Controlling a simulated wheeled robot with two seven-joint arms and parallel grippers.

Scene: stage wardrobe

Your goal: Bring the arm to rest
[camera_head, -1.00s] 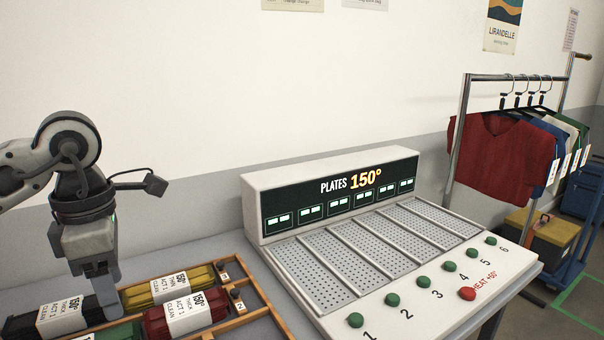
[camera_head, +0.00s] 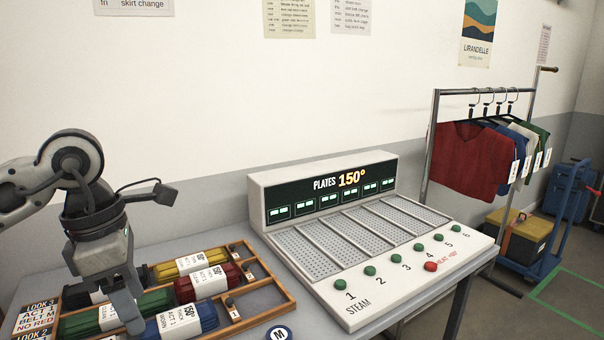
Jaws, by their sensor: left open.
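My left gripper (camera_head: 122,312) hangs from the left arm, pointing down over the wooden tray (camera_head: 283,297) of folded garments. It is open, and no garment shows held in it. Its fingers hide part of the green bundle (camera_head: 74,323) and part of a dark bundle behind it. Whether the fingertips touch anything, I cannot tell. My right gripper is not in view.
The steam press (camera_head: 330,292) with several numbered green buttons and a red button (camera_head: 431,267) stands right of the tray. A clothes rack (camera_head: 432,135) with hanging shirts is farther right. A yellow-topped box (camera_head: 518,232) sits below it. A round M badge (camera_head: 279,334) lies in front.

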